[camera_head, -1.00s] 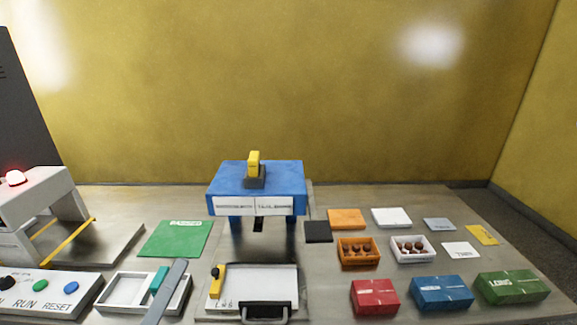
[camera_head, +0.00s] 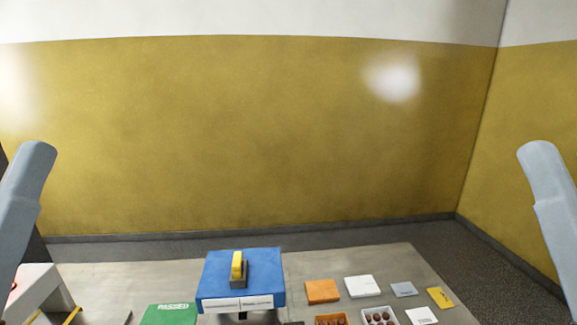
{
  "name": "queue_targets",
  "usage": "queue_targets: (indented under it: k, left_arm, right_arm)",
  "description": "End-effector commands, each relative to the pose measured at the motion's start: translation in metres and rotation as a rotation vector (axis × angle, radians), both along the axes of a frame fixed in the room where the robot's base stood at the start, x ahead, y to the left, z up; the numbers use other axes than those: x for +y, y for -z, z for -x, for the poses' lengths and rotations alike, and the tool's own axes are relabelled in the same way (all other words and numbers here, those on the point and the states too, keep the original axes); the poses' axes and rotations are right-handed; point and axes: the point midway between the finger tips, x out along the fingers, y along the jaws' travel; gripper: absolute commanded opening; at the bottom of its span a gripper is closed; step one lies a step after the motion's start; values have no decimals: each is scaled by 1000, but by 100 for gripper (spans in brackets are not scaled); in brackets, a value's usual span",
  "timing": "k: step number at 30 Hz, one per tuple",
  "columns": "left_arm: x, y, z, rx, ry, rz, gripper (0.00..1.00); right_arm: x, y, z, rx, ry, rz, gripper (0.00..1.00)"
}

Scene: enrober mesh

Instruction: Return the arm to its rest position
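My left arm (camera_head: 22,205) shows at the left edge as a raised grey link. My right arm (camera_head: 548,200) shows as a similar raised link at the right edge. Neither gripper shows, so what they hold cannot be seen. Both links stand in front of the yellow wall, apart from the things on the table (camera_head: 420,262).
A blue machine (camera_head: 215,270) with a yellow handle (camera_head: 237,264) stands at the front middle. A green PASSED mat (camera_head: 169,314) lies to its left. Orange (camera_head: 321,291) and white (camera_head: 361,286) pieces lie to its right. The table's front part is out of frame.

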Motion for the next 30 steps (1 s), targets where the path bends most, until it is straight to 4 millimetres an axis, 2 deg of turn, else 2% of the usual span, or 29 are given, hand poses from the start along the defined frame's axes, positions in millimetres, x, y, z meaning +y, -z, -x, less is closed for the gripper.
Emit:
queue_targets:
  k: [1,6,9,13,18,23,26,29,30]
  left_arm:
    - [0,-52,0,0,0,0,45]
    - [0,-133,0,0,1,1,45]
    - [0,-171,0,1,1,1,45]
    - [0,-197,-1,1,1,1,45]
    - [0,-201,-1,1,1,1,45]
    - [0,-186,0,1,1,1,45]
    - [0,-159,0,1,1,1,45]
    - [0,-117,0,1,1,1,45]
    - [0,-98,0,1,1,1,45]
  right_arm:
    - [0,-53,0,0,0,0,50]
    - [0,-133,0,0,0,0,50]
    - [0,-171,0,0,0,0,50]
    - [0,-198,0,0,0,0,50]
    - [0,-201,0,1,0,0,50]
    - [0,-186,0,1,0,0,50]
    - [0,-159,0,0,0,0,50]
    - [0,-117,0,1,0,0,50]
    - [0,-98,0,1,0,0,50]
